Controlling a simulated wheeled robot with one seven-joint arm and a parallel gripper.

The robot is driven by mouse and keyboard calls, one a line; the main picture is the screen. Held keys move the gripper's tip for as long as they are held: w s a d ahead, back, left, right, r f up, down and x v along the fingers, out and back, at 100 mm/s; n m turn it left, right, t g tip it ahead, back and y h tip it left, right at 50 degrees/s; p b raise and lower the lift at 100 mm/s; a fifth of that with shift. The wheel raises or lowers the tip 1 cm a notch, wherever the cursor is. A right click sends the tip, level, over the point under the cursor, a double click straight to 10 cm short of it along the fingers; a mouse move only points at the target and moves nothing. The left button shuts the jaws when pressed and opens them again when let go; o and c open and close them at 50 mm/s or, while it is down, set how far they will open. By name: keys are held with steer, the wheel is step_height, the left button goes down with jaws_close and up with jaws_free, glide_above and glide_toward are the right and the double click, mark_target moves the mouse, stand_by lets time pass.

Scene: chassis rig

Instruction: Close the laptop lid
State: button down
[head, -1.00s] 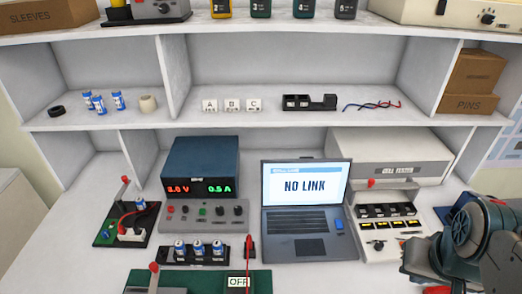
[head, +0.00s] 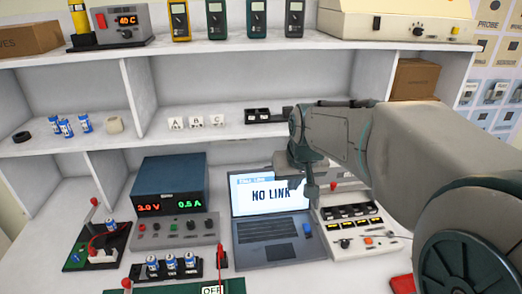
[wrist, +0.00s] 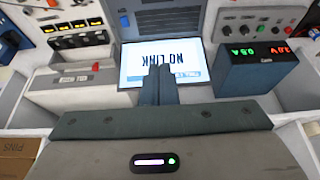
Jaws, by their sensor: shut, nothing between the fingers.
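The laptop (head: 266,232) stands open on the bench, its lid (head: 252,193) upright with a lit screen reading "NO LINK" and its keyboard flat toward me. My gripper (head: 311,196) is shut and empty, pointing down at the lid's right side and hiding part of the screen in the head view. In the wrist view the closed fingertips (wrist: 160,70) overlap the lit screen (wrist: 190,50), which appears upside down there, with the keyboard base (wrist: 160,20) beyond. I cannot tell whether the fingers touch the lid.
A blue power supply (head: 172,184) reading 3.0 V and 0.5 A stands left of the laptop. A panel with yellow displays (head: 356,228) sits close on the right. A battery holder (head: 166,270) lies at front left. A shelf (head: 220,137) runs above.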

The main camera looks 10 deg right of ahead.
steer(key=w+d+f+t, duration=0.1)
steer(key=w+f, duration=0.3)
steer(key=w, duration=0.9)
steer(key=w+d+f+t, duration=0.1)
steer(key=w+f, duration=0.3)
steer(key=w, duration=0.9)
steer(key=p+x, duration=0.1)
steer(key=x, duration=0.8)
steer(key=shift+a+p, duration=0.15)
steer(key=shift+p, duration=0.15)
steer(key=shift+s+b, duration=0.1)
steer(key=shift+b, duration=0.25)
